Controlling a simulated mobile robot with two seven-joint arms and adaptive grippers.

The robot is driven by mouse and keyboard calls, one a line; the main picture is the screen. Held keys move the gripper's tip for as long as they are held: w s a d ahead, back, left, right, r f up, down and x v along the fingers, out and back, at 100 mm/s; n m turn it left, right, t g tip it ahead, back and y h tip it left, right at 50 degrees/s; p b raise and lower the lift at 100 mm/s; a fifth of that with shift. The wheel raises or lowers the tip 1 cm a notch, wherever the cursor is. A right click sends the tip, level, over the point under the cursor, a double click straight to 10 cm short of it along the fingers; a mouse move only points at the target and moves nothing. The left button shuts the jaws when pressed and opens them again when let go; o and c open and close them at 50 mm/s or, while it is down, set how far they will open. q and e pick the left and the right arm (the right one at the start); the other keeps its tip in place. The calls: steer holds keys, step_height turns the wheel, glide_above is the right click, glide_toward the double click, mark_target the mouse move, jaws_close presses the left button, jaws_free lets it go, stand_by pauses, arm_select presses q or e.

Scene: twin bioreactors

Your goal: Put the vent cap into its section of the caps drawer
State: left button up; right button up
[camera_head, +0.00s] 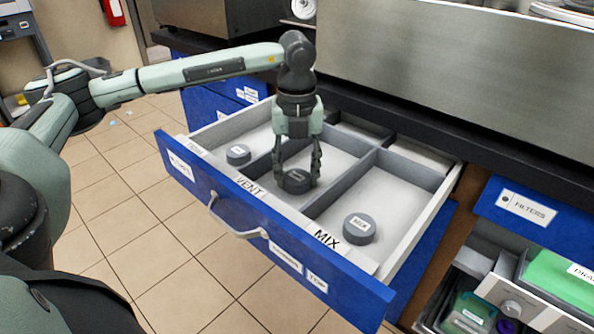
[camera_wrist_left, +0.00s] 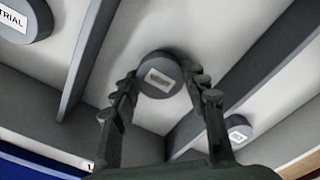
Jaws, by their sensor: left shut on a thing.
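The caps drawer (camera_head: 262,226) is pulled open, with a blue front and grey dividers making sections. The vent cap (camera_head: 297,182) is a dark grey round cap with a pale label, inside the middle section, marked VENT (camera_head: 250,187). My left gripper (camera_head: 297,176) points down into that section and is shut on the vent cap. In the left wrist view the cap (camera_wrist_left: 160,72) sits between the fingertips (camera_wrist_left: 163,90). I cannot tell whether the cap touches the drawer floor. My right gripper is in neither view.
A cap marked MIX (camera_head: 359,228) lies in the right section, and another cap (camera_head: 238,154) in the left section. Low dividers (camera_head: 340,184) separate them. An open lower drawer (camera_head: 483,262) with green and clear items is at right.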

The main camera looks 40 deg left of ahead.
mark_target(297, 176)
arm_select(q)
steer(key=shift+f, duration=0.15)
steer(key=o, duration=0.8)
step_height(297, 176, up, 12)
steer(key=shift+r, duration=0.2)
